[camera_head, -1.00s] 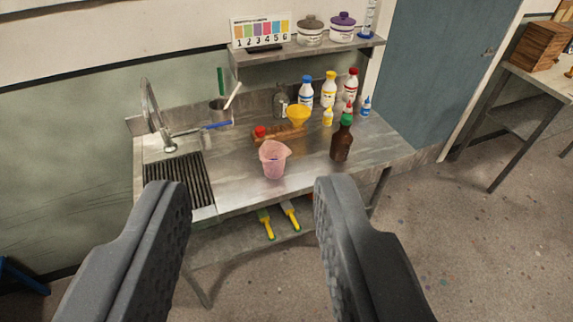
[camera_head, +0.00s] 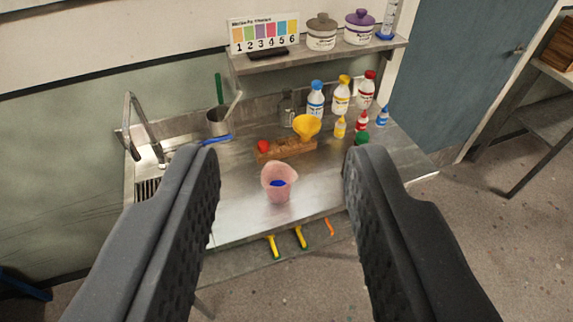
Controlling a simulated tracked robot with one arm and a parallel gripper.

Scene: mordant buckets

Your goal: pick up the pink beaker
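The pink beaker (camera_head: 279,190) stands upright on the metal sink bench (camera_head: 240,207), near its front edge. A dark blue patch shows inside it or through its wall; I cannot tell what it is. My gripper (camera_head: 283,165) is open and empty, with one dark finger to each side of the beaker in the picture. The fingers look nearer to the camera than the beaker and do not appear to touch it. The right finger hides most of the brown bottle, of which the green cap (camera_head: 361,138) shows.
Behind the beaker are a wooden block (camera_head: 270,153), a yellow funnel (camera_head: 307,127) and several bottles, including a blue-capped one (camera_head: 316,100). The sink tap (camera_head: 140,125) and a metal cup (camera_head: 217,122) are at left. A shelf (camera_head: 300,60) hangs above.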

